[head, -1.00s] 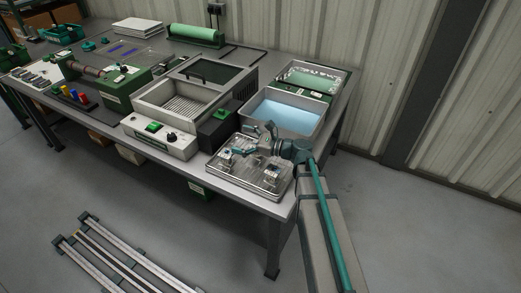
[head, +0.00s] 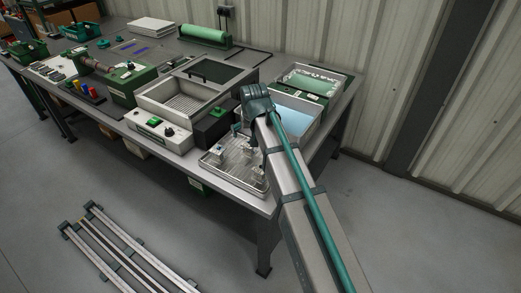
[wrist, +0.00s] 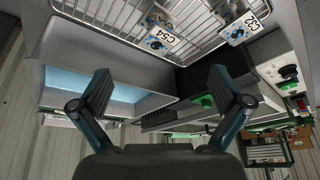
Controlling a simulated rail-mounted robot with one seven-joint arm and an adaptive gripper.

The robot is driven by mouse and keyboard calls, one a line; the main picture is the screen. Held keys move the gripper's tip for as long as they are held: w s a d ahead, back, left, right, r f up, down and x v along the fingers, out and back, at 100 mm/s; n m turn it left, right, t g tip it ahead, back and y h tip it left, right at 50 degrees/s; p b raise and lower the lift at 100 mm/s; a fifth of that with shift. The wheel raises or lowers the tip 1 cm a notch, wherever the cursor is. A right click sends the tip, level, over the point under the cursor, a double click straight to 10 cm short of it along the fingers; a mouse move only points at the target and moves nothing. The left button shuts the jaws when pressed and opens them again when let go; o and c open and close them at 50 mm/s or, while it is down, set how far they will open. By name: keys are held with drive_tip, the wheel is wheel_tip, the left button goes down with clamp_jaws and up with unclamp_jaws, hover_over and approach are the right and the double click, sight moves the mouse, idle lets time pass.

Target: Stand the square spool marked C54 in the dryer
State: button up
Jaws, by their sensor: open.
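The square spool marked C54 (wrist: 158,40) stands on a wire rack in the wrist view, its label facing the camera. In the head view small spools show on the rack tray (head: 214,172) at the table's front corner, but their labels are too small to read. My gripper (wrist: 160,76) is open and empty, apart from C54, which appears above and beyond the fingertips. In the head view my gripper (head: 246,135) is beside and above the tray's back edge, partly hidden by my arm. A grey box with a ribbed floor and raised windowed lid, probably the dryer (head: 150,99), stands left of the tray.
Another spool, seemingly marked C22 (wrist: 236,28), stands beside C54, with others partly cut off. A dark box with a green button (head: 214,122) stands between tray and grey box. A basin of blue liquid (head: 284,107) lies behind my arm. A control panel (head: 160,134) fronts the grey box.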

sight(249, 148)
drive_tip(key=shift+n, duration=0.4)
drive_tip(key=shift+p+x, duration=0.85)
drive_tip(key=shift+x, duration=4.65)
drive_tip(key=shift+w+d, duration=0.15)
drive_tip(key=c, duration=1.5)
drive_tip(key=shift+r, duration=0.1)
